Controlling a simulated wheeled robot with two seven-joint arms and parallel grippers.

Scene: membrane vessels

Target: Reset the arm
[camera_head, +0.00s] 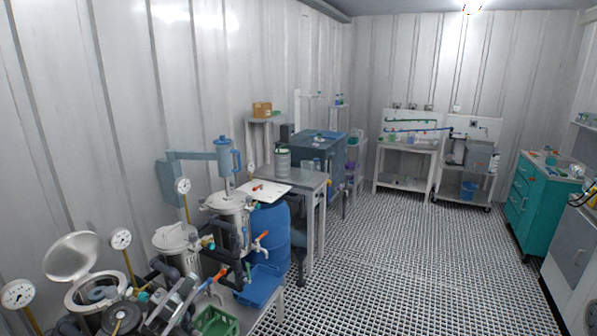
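Dark and grey jointed parts at the bottom left look like my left arm, with the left gripper (186,288) among the pipes and valves of the vessels. Its fingers do not stand out from the fittings, so I cannot tell whether it is open or shut, or whether it touches anything. My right gripper is not in view. A steel vessel with its round lid raised (73,255) stands at the far left. A second steel vessel (177,238) and a third (229,204) stand behind it, with gauges and valves around them.
A blue drum (270,236), a blue tray (259,287) and a green crate (215,322) are close on the left. A steel table (310,182) stands beyond. Two benches (405,150) line the back wall. A teal cabinet (532,205) is at right. The central grating floor (410,260) is clear.

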